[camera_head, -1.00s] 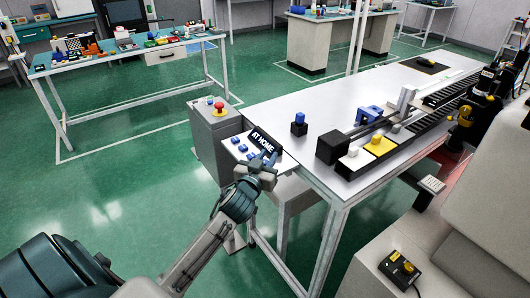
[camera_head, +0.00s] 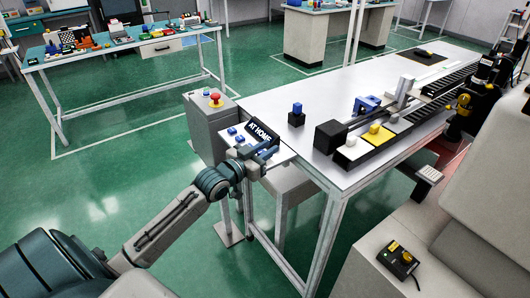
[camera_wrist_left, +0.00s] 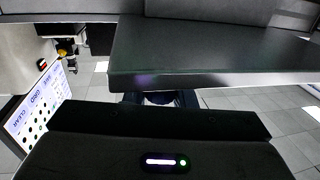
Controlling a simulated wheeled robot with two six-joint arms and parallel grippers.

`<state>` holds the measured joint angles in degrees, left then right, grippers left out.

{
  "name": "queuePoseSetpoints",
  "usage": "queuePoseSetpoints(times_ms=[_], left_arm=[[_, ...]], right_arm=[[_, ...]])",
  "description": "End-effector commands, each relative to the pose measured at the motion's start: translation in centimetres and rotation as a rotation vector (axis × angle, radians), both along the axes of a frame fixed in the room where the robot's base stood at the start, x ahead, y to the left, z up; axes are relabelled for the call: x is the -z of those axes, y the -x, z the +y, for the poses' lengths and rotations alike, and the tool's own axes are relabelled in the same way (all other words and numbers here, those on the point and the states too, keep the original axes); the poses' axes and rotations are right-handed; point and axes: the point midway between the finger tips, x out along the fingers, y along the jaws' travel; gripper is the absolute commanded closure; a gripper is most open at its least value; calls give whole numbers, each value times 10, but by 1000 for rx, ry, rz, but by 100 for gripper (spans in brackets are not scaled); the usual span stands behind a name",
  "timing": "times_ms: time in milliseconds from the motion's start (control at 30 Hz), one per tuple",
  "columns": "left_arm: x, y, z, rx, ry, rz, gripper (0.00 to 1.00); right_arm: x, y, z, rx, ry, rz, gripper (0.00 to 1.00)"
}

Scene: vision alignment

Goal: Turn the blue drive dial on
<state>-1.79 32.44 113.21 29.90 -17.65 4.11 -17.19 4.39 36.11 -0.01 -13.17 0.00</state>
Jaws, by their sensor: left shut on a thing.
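A small white control panel (camera_head: 226,142) at the near left corner of the long table carries several blue dials; one blue dial (camera_head: 232,131) shows clear of the gripper. A black "AT HOME" display (camera_head: 262,132) stands at the panel's back edge. My left gripper (camera_head: 256,155) is at the panel's near right part, shut on what seems to be a blue dial, which the jaws hide. In the left wrist view, dark gripper parts fill the middle, and a lit panel with dots and lettering (camera_wrist_left: 40,105) shows at the left. My right gripper is not in view.
A grey box with a red button (camera_head: 215,98) stands left of the panel. The long table (camera_head: 300,85) holds a black block with a blue top (camera_head: 297,115) and a rail unit with a yellow block (camera_head: 376,136). A black control box (camera_head: 398,260) lies at lower right.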

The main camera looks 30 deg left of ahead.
Motion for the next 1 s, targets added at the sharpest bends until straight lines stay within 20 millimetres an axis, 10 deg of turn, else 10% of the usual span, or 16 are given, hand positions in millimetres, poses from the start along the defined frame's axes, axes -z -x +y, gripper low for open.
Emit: queuePoseSetpoints(times_ms=[500, 533, 600, 1000], left_arm=[[1, 0, 0, 10, 0, 3, 100], [1, 0, 0, 10, 0, 3, 71], [1, 0, 0, 10, 0, 3, 57], [1, 5, 1, 8, -2, 3, 56]], right_arm=[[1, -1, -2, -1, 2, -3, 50], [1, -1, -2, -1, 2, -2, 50], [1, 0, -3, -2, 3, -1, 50], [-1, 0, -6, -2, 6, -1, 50]])
